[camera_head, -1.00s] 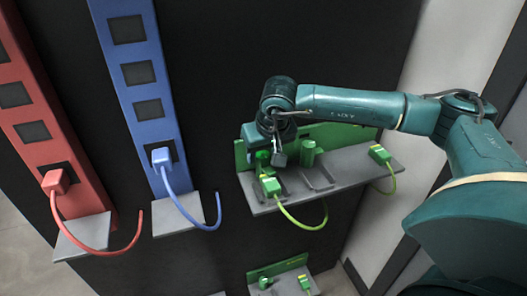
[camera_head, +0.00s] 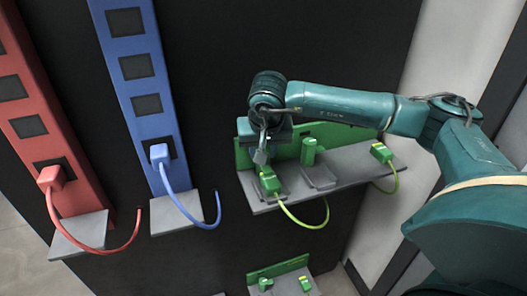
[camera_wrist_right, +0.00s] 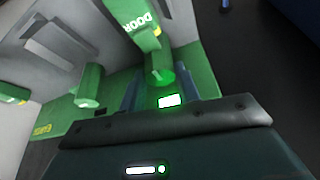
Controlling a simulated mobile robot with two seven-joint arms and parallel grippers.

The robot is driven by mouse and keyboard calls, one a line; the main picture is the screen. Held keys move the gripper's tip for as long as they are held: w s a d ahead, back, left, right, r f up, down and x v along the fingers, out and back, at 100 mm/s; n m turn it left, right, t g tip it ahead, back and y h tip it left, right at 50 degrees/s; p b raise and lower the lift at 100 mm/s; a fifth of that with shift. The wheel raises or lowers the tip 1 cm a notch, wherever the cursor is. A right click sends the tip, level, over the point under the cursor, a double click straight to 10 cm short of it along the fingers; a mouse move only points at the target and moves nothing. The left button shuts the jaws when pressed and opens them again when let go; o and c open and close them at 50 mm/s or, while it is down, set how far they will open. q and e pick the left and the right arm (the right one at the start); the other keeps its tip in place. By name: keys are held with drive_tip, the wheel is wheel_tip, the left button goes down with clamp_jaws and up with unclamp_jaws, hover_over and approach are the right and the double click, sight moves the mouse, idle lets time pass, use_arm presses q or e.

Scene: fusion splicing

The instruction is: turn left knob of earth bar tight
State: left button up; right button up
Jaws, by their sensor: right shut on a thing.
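The green earth bar (camera_head: 346,133) is fixed to a dark panel above a grey shelf. My right gripper (camera_head: 262,152) is at the bar's left end, where it mostly hides the left knob in the head view. In the right wrist view the green left knob (camera_wrist_right: 159,74) sits between the fingers of my right gripper (camera_wrist_right: 160,92), which is shut on it. The right knob (camera_head: 309,151) stands free, and also shows in the wrist view (camera_wrist_right: 90,86). My left gripper is not in view.
A green plug (camera_head: 269,182) with a cable is close below my right gripper; another green plug (camera_head: 381,152) is at the right end. Blue (camera_head: 146,101) and red (camera_head: 30,126) bars with plugs stand to the left. A smaller green bar (camera_head: 278,269) is below.

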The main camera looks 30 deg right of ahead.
drive_tip(key=o, duration=1)
drive_tip(key=v, duration=1.3)
drive_tip(key=shift+r, duration=0.2)
